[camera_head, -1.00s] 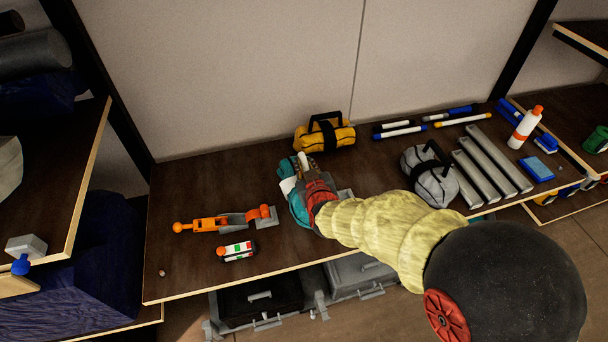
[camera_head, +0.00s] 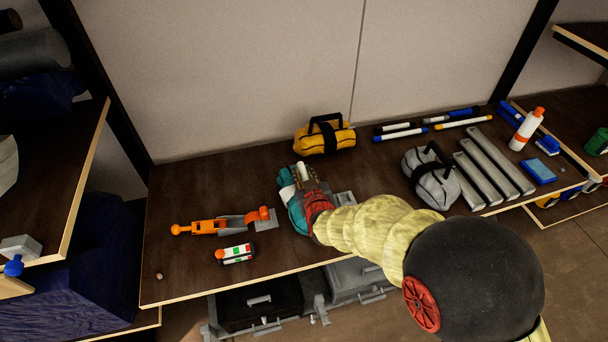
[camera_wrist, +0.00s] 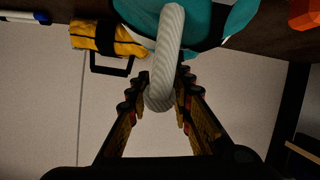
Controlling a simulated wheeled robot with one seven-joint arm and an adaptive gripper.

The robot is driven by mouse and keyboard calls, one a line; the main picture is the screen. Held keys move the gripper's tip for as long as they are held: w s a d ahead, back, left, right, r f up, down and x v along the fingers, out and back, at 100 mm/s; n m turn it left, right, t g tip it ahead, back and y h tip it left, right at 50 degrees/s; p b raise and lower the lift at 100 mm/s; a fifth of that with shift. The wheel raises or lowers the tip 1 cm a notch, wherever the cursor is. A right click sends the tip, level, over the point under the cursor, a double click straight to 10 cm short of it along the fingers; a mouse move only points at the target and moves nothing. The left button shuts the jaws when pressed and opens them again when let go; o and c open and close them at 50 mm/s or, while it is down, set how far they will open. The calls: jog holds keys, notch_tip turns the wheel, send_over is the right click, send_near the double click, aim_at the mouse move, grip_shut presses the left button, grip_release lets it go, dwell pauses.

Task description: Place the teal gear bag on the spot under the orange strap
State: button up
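The teal gear bag (camera_head: 297,214) is near the middle of the dark shelf in the head view, partly hidden by my gripper. In the wrist view the bag (camera_wrist: 233,18) fills the top, and its thick pale handle (camera_wrist: 167,45) runs down between my fingers. My gripper (camera_wrist: 163,82) has its fingertips close on both sides of the handle and looks shut on it; it also shows in the head view (camera_head: 312,188). I cannot tell whether the bag touches the shelf. The orange strap (camera_head: 208,227), with grey metal parts, lies left of the bag.
A small white, red and green item (camera_head: 236,253) lies in front of the strap. A yellow bag (camera_head: 325,140) stands behind my gripper, and a grey bag (camera_head: 432,180) is to the right. Pens and grey bars (camera_head: 490,172) lie further right. The shelf's left end is mostly clear.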

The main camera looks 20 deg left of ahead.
jog(key=shift+o, duration=1.3)
jog(key=shift+r, duration=0.1)
jog(key=shift+r, duration=0.2)
jog(key=p+v, duration=0.2)
jog(key=v, duration=1)
